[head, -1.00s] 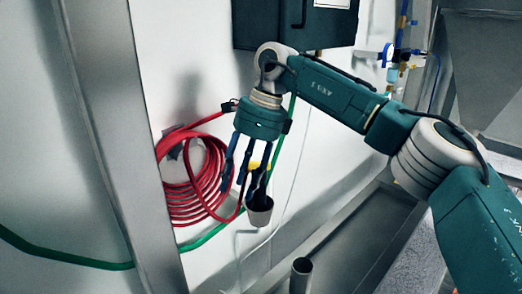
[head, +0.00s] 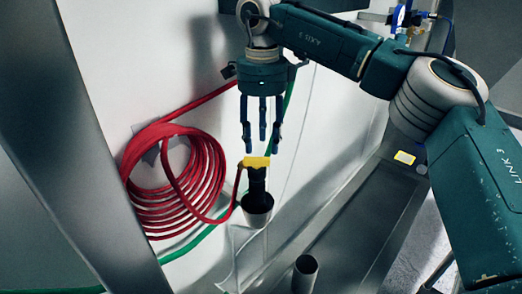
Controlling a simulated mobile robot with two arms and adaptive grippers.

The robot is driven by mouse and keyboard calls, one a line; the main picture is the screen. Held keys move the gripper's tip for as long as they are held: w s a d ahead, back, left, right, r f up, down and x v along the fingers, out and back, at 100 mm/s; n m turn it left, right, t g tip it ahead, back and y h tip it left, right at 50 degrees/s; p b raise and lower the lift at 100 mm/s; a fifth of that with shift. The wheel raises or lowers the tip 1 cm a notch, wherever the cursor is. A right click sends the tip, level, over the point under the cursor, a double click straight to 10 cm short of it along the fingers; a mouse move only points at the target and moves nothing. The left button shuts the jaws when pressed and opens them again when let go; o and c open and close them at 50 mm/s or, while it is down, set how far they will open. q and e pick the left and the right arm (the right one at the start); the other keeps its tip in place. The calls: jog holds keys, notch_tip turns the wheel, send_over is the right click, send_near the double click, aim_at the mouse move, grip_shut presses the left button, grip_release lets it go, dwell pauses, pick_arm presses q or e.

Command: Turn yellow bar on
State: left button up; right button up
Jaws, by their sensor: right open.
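The yellow bar (head: 257,162) sits crosswise on top of a black fitting (head: 258,185) near the middle of the head view. A grey cup-shaped end (head: 258,205) is below the fitting. My right gripper (head: 262,143) points down just above the bar, with its blue fingers spread and nothing between them. The fingertips look a little above the bar; I cannot tell whether any of them touches it. My left gripper is not in view.
A coiled red hose (head: 175,190) hangs on the white wall left of the fitting and runs to it. A green hose (head: 190,245) passes behind. A metal post (head: 75,150) stands at left. An open pipe end (head: 305,270) rises below.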

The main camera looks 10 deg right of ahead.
aim_at(262, 159)
notch_tip(262, 159, down, 5)
jog(key=shift+w+r+p, duration=0.1)
jog(key=shift+w+p, duration=0.05)
jog(key=shift+p, duration=0.4)
grip_shut()
